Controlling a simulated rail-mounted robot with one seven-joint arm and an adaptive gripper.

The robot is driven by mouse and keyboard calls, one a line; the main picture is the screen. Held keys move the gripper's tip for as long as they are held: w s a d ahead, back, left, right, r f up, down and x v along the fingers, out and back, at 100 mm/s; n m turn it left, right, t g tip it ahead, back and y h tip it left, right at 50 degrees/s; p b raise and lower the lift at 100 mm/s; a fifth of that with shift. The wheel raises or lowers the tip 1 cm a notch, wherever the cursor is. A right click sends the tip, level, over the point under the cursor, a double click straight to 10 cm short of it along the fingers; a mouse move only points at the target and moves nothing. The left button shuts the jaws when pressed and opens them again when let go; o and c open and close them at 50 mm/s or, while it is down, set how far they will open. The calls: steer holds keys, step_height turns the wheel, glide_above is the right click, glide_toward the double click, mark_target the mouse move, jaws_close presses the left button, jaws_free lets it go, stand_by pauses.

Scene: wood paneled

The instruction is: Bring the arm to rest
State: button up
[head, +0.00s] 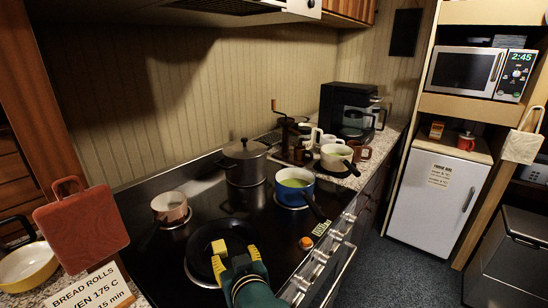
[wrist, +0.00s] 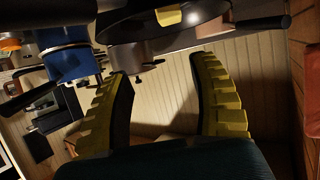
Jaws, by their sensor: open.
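My gripper (head: 235,259) has yellow ridged fingers and a dark green body. It shows at the bottom middle of the head view, over the near side of a black frying pan (head: 198,263). Its fingers stand apart with nothing between them in the wrist view (wrist: 162,80). A yellow block (head: 219,246) appears in the pan, just past the fingertips. The block (wrist: 168,15) and the dark pan (wrist: 130,27) also show at the top of the wrist view. How far my fingers are above the pan is hard to tell.
The black stove (head: 140,245) also holds a copper pot (head: 170,208), a lidded grey pot (head: 245,163) and a blue pot (head: 294,187) with its handle toward the front. A red board (head: 82,228) and a recipe card (head: 92,290) stand at left. Floor (head: 400,275) is clear at right.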

steer(key=s+d+r+m+t+h+p, duration=0.1)
steer(key=d+r+p, duration=0.1)
steer(key=d+r, duration=0.3)
steer(key=s+d+r+t+h+p, duration=0.1)
steer(key=d+r+t+p, duration=0.2)
steer(key=r, duration=0.4)
steer(key=s+d+r+m+t+h+p, duration=0.1)
steer(key=s+d+r+t, duration=0.1)
steer(key=s+r, duration=0.4)
steer(key=s+d+r+m+t+h, duration=0.2)
steer(key=s+d+r, duration=0.3)
steer(key=s+r, duration=0.1)
steer(key=s+d+r+m+t+h+p, duration=0.1)
steer(key=s+d+r+t, duration=0.1)
steer(key=s+r, duration=0.3)
step_height(320, 180, up, 3)
steer(key=shift+s+d+r+m+h+p, duration=0.15)
steer(key=shift+s+d+m+h+p, duration=0.2)
steer(key=shift+d, duration=0.55)
